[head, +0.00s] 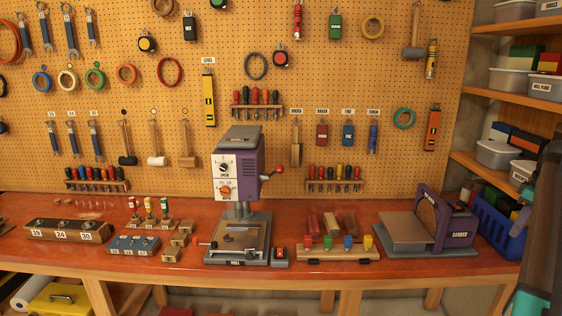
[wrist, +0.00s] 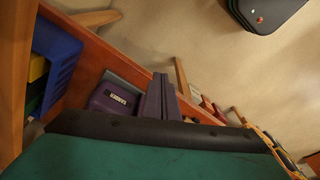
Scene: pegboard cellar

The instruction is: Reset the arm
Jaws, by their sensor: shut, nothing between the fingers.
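Part of my arm (head: 543,240), dark grey and teal, stands at the right edge of the head view, over the right end of the bench. In the wrist view a broad teal surface with a dark, bolted edge (wrist: 150,128) fills the bottom; it looks like part of my arm. Behind it, the purple sander (wrist: 118,99) shows tilted and partly covered.
The red-brown workbench (head: 160,262) holds a drill press (head: 240,165), the sander (head: 458,222), a blue crate (head: 497,226) and small blocks. A pegboard (head: 330,90) of tools stands behind; shelves (head: 505,87) are at right. Pale floor (wrist: 230,60) is open in the wrist view.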

